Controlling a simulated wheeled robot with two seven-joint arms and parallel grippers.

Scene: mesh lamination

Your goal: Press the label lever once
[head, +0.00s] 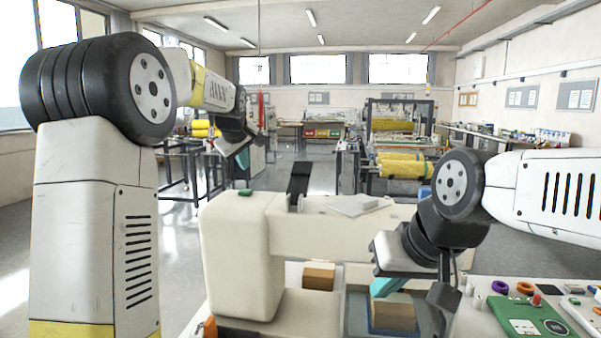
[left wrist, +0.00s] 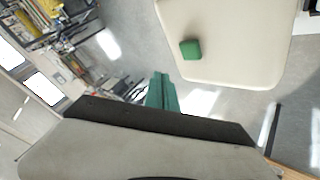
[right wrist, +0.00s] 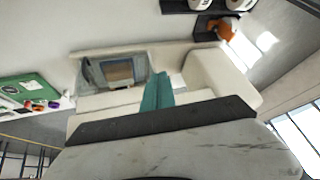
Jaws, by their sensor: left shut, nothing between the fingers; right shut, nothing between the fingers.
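A cream machine (head: 235,260) with a long horizontal arm stands in front of me in the head view. A black upright part (head: 298,182) on top of its arm looks like a lever; I cannot tell for sure that it is the label lever. A green button (head: 245,191) sits on the machine's top left; it also shows in the left wrist view (left wrist: 190,49). My left gripper (head: 243,158) is shut and empty, above and behind the green button, apart from it. My right gripper (head: 382,287) is shut and empty, in front of the machine arm, above a brown block (head: 393,315).
A white flat piece (head: 352,205) lies on the arm. A green board (head: 535,318) with small parts is at right. An orange item (head: 210,327) is at lower left. Open floor lies behind the machine.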

